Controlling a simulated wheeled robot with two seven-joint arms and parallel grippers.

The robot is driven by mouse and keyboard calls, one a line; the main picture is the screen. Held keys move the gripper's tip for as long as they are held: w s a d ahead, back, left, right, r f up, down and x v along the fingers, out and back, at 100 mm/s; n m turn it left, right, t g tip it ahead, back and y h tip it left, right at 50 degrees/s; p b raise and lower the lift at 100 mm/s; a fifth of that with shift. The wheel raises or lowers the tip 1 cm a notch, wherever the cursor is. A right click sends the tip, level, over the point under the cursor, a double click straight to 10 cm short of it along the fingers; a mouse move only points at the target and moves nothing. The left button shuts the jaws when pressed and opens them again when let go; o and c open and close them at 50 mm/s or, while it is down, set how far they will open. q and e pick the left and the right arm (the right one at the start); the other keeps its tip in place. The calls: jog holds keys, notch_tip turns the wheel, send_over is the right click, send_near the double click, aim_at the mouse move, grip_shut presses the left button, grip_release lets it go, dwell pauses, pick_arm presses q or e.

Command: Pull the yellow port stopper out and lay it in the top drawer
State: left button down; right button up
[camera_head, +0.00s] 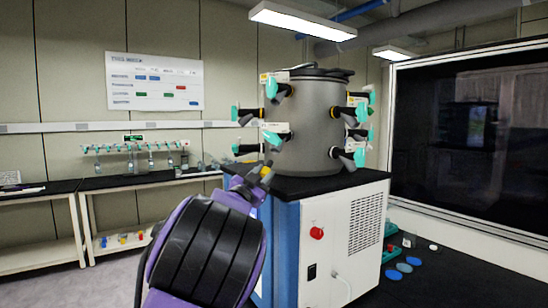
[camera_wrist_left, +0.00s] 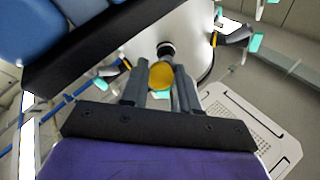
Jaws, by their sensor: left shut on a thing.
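The yellow port stopper (camera_wrist_left: 161,76) is between the fingertips of my left gripper (camera_wrist_left: 160,92) in the left wrist view. The gripper is shut on it. A black port (camera_wrist_left: 166,49) on the grey drum shows just behind the stopper; I cannot tell whether the two still touch. In the head view my left gripper (camera_head: 258,176) is in front of the lower drum, with the small yellow stopper (camera_head: 266,170) at its tip. The top drawer cannot be made out in either view. My right gripper is not in view.
The grey drum (camera_head: 308,128) carries several black ports with teal valves. It stands on a blue and white cabinet (camera_head: 341,225) with a black top. Side benches (camera_head: 130,181) stand at the left wall. Several blue and teal items (camera_head: 403,267) lie on a dark surface at right.

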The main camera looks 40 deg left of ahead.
pick_arm(q)
jog(key=shift+w+a+r+p, duration=0.1)
jog(key=shift+w+r+p, duration=0.5)
jog(key=shift+p, duration=0.1)
jog(key=shift+s+f, duration=0.1)
jog(key=shift+s+b, duration=0.4)
jog(key=shift+s, duration=0.15)
jog(key=s, duration=0.1)
jog(key=s+d+b, duration=0.1)
jog(key=s, duration=0.1)
dwell(0.7)
